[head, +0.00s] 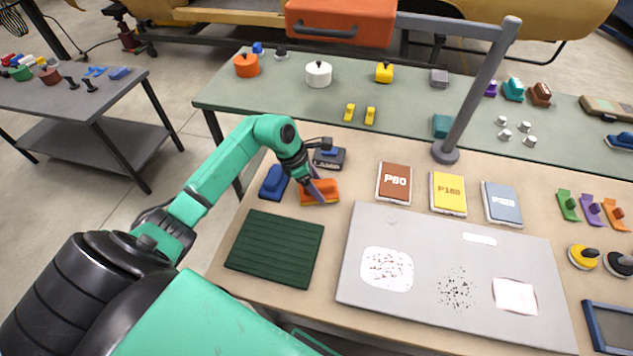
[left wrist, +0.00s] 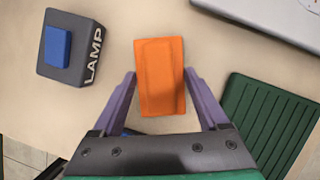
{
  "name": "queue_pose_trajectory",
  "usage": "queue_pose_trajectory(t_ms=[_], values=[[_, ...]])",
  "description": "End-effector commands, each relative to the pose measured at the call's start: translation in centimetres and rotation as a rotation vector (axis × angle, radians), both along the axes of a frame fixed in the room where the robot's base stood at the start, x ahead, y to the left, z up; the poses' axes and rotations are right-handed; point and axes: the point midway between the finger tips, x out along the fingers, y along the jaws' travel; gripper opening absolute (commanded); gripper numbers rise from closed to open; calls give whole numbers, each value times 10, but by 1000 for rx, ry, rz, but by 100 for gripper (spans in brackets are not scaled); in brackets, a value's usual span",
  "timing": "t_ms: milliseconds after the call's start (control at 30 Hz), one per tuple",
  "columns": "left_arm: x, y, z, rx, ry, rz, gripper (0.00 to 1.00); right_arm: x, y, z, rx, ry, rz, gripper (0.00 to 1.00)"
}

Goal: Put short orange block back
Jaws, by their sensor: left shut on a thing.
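The short orange block (head: 322,195) is at the left part of the near table, between the blue block and the sand-coloured open tabletop. My left gripper (head: 312,187) is over it from above. My right gripper is in neither view.
A blue block (head: 273,182) lies just left of the orange one. A dark LAMP box (head: 329,158) with a blue top stands behind. A ribbed green mat (head: 275,248) lies in front, and a grey board (head: 440,275) to the right.

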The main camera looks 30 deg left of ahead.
Motion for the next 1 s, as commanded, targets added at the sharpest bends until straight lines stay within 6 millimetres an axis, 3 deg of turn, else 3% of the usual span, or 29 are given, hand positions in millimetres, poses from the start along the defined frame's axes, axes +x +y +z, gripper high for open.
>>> queue_pose_trajectory(t_ms=[167,200,233,267,633,1000], values=[[0,0,-3,1,0,0,16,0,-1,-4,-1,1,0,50],[0,0,-2,1,0,0,84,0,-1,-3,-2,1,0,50],[0,0,-2,1,1,0,96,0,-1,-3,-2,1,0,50],[0,0,-2,1,1,0,100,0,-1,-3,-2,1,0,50],[-2,5,9,3,-1,1,100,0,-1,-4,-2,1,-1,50],[-22,30,84,6,-2,0,100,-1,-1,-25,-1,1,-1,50]])
